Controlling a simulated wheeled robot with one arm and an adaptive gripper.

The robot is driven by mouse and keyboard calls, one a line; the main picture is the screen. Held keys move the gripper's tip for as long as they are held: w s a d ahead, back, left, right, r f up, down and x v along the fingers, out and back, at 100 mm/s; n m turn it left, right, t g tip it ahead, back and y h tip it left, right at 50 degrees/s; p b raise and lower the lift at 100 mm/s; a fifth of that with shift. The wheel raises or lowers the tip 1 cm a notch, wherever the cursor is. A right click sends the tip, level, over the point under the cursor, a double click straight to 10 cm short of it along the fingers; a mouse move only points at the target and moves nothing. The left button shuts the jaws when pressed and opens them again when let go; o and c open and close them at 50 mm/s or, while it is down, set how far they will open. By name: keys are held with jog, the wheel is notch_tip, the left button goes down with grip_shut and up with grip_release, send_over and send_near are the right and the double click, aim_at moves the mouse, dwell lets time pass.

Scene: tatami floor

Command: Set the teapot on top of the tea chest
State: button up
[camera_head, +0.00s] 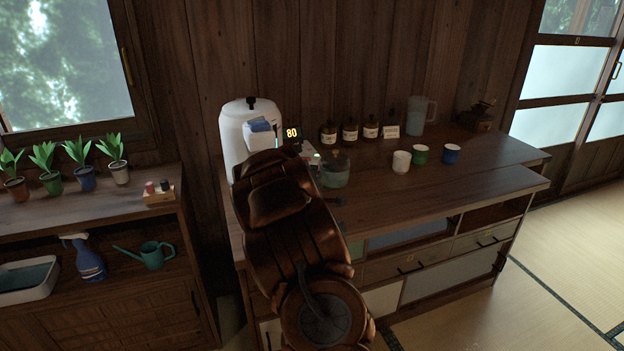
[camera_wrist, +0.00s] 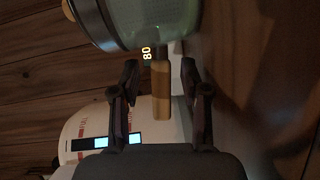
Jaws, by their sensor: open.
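The teapot (camera_head: 335,171) looks like a clear glass pot with a greenish tint, standing on the dark wooden counter just beyond my arm. In the wrist view the glass body of the teapot (camera_wrist: 150,22) is at the top, with a tan side handle pointing down between my fingers. My gripper (camera_wrist: 160,78) is open, with one finger on each side of the handle and visible gaps. My arm hides part of the counter in the head view. A wooden chest with drawers (camera_head: 412,262) forms the counter's front; I cannot tell if it is the tea chest.
A white dispenser (camera_head: 236,138) and a glowing "80" display (camera_head: 292,133) are close behind the teapot. Jars (camera_head: 350,132), a pitcher (camera_head: 420,115) and cups (camera_head: 420,155) stand further right. The counter's right front is clear. A plant shelf (camera_head: 85,212) is at left.

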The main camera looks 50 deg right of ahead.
jog(key=b+v, duration=0.3)
jog(key=v, duration=0.6)
jog(key=shift+a, duration=0.15)
jog(key=shift+a+f+b, duration=0.1)
jog(key=shift+a+b, duration=0.05)
jog(key=shift+b, duration=1)
jog(key=shift+a+b, duration=0.2)
jog(key=shift+b, duration=0.65)
jog(key=shift+s+a+b, duration=0.2)
jog(key=shift+b, duration=0.7)
jog(key=s+a+b, duration=0.1)
jog(key=b, duration=0.2)
jog(key=shift+a+r+b, duration=0.1)
jog(key=shift+r+b, duration=0.15)
jog(key=shift+b, duration=0.05)
jog(key=shift+r, duration=0.1)
